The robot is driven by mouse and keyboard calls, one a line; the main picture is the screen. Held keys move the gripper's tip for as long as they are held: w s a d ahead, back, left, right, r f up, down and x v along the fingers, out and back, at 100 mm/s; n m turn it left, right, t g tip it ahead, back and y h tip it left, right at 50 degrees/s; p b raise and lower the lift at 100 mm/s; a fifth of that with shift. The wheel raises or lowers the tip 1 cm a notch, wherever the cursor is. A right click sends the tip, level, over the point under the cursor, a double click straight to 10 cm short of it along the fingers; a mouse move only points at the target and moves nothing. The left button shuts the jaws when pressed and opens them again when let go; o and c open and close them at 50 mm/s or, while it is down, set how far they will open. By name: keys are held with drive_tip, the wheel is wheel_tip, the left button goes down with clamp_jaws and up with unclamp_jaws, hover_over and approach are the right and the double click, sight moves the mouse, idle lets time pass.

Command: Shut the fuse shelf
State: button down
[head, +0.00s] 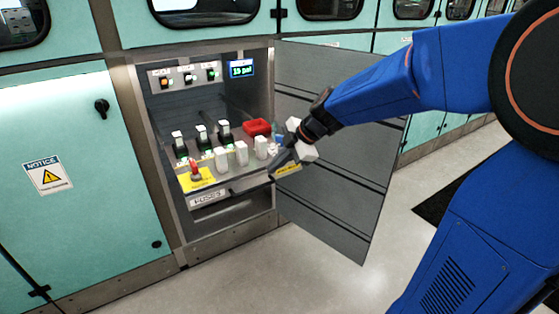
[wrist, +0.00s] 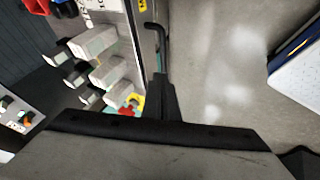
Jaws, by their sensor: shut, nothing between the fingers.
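The fuse shelf (head: 247,185) is in the lower part of the open cabinet in the head view, with a "FUSES" label (head: 207,198) at its front left. Several white fuse blocks (head: 221,158) stand on it in a row. They also show at the left of the wrist view (wrist: 95,41). My gripper (head: 281,163) is shut and empty at the shelf's front right corner. In the wrist view its fingers (wrist: 164,98) point along the shelf's front edge, close to a thin black handle (wrist: 159,42). I cannot tell whether they touch it.
The grey cabinet door (head: 340,150) stands open on the right, behind my arm. A red lever (head: 194,170) on a yellow plate and a red bin (head: 257,127) are inside the cabinet. A display (head: 241,70) and buttons sit above. The floor in front (head: 230,280) is clear.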

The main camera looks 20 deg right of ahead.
sight(251, 177)
drive_tip(key=w+a+f, duration=0.1)
drive_tip(key=w+f, duration=0.1)
drive_tip(key=w+a+f, duration=0.2)
drive_tip(key=shift+w+a+f, duration=0.15)
drive_tip(key=shift+w+a, duration=0.05)
drive_tip(key=shift+w, duration=0.05)
drive_tip(key=shift+w+a, duration=0.2)
drive_tip(key=shift+w, duration=0.4)
